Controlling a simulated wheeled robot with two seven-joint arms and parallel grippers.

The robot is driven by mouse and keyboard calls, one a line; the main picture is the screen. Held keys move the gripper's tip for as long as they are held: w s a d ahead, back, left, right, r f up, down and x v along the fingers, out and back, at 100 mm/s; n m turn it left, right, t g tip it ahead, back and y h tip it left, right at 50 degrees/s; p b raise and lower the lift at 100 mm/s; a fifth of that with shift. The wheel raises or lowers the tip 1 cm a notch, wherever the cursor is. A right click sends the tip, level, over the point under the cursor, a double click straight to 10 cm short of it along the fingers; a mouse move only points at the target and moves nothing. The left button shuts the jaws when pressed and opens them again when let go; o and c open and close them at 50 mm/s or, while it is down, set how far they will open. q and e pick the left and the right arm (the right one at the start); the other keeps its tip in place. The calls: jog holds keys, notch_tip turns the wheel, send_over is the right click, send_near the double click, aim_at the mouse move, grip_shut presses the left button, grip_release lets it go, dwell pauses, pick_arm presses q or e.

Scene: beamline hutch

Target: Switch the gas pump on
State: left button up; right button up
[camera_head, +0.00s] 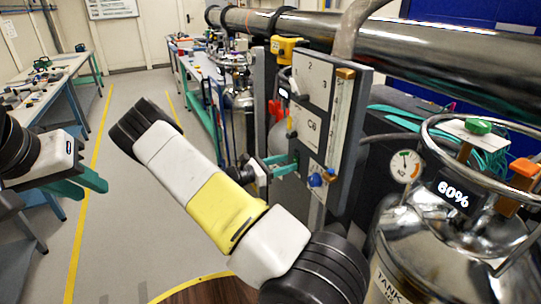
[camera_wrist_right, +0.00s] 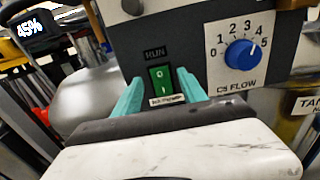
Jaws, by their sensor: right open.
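In the right wrist view a green rocker switch (camera_wrist_right: 160,84), marked RUN, sits on a dark panel (camera_wrist_right: 185,50). The panel also shows in the head view (camera_head: 341,115). My right gripper (camera_head: 288,164) is at the panel's left side, with its teal fingers pointing at it. In the right wrist view my right gripper (camera_wrist_right: 160,92) is open, one finger on each side of the switch, with nothing held. Whether the fingers touch the panel cannot be told. The switch is hidden in the head view. My left gripper (camera_head: 84,182) is open and empty, away from the panel.
A blue flow knob (camera_wrist_right: 244,54) with a numbered scale sits right of the switch; it also shows in the head view (camera_head: 315,180). A steel tank (camera_head: 415,235) with a ring handle and 60% display stands right. A steel pipe (camera_head: 400,45) runs above. The floor (camera_head: 130,215) left is clear.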

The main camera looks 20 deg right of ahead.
jog(key=shift+d, duration=0.7)
grip_shut()
jog(key=shift+f, duration=0.1)
jog(key=shift+a+f+h, duration=0.1)
jog(key=shift+f+h, duration=0.15)
jog(key=shift+h, duration=1.25)
jog(key=shift+t, duration=0.3)
grip_release()
